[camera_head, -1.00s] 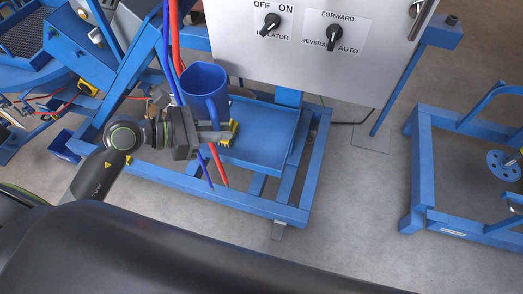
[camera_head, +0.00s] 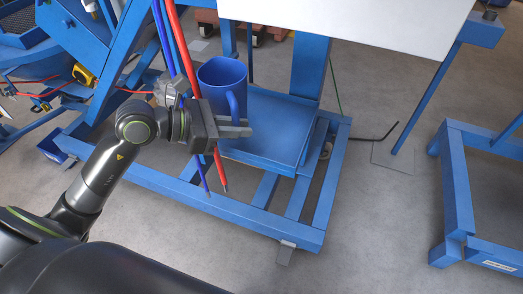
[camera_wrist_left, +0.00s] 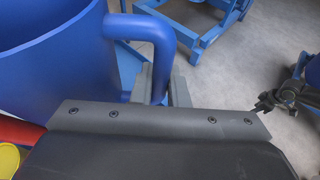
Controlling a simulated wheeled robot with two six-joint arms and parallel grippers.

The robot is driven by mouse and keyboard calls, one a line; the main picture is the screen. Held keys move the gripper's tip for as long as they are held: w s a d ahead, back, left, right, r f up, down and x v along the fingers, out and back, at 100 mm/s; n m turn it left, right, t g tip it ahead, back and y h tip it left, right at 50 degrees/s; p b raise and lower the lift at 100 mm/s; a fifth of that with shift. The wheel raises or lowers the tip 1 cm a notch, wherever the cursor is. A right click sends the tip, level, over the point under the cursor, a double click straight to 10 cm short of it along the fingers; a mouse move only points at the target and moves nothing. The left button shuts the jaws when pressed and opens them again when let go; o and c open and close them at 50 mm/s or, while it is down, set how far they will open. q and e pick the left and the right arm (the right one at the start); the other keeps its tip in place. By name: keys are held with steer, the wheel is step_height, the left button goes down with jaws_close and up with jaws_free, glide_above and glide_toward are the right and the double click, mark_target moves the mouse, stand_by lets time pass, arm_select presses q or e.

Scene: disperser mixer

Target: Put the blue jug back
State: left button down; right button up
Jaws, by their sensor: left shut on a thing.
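The gripper is shut on this handle. I cannot tell from the views whether the jug's bottom touches the tray.
A red hose (camera_head: 184,45) and blue hoses hang close beside the jug and gripper. A white cabinet panel (camera_head: 350,22) is above the tray. Another blue frame (camera_head: 455,190) stands at the right. Grey floor (camera_head: 380,215) lies free between the frames.

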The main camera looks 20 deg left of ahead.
arm_select(q)
steer(key=w+d+f, duration=0.2)
steer(key=w+d, duration=0.4)
steer(key=w, duration=0.2)
steer(key=shift+n+t, duration=0.3)
steer(key=shift+n, duration=0.1)
steer(key=shift+w+d+f+b, duration=0.15)
steer(key=shift+f+b, duration=0.3)
steer(key=shift+f, duration=2.15)
steer(key=shift+w+f+b, duration=0.15)
steer(key=shift+f+b, duration=0.3)
steer(key=shift+f, duration=2.15)
arm_select(e)
steer(key=shift+w+a+r, duration=0.15)
steer(key=shift+a+r, duration=0.05)
steer(key=shift+r, duration=0.6)
steer(key=shift+w+a+r, duration=0.15)
steer(key=shift+a+r, duration=0.05)
steer(key=shift+r, duration=0.6)
steer(key=shift+w+a+r, duration=0.15)
steer(key=shift+a+r, duration=0.05)
steer(key=shift+r, duration=0.6)
arm_select(q)
steer(key=shift+f, duration=0.15)
steer(key=c, duration=1.4)
jaws_free()
steer(key=shift+y, duration=0.3)
arm_select(e)
steer(key=shift+w+r, duration=0.1)
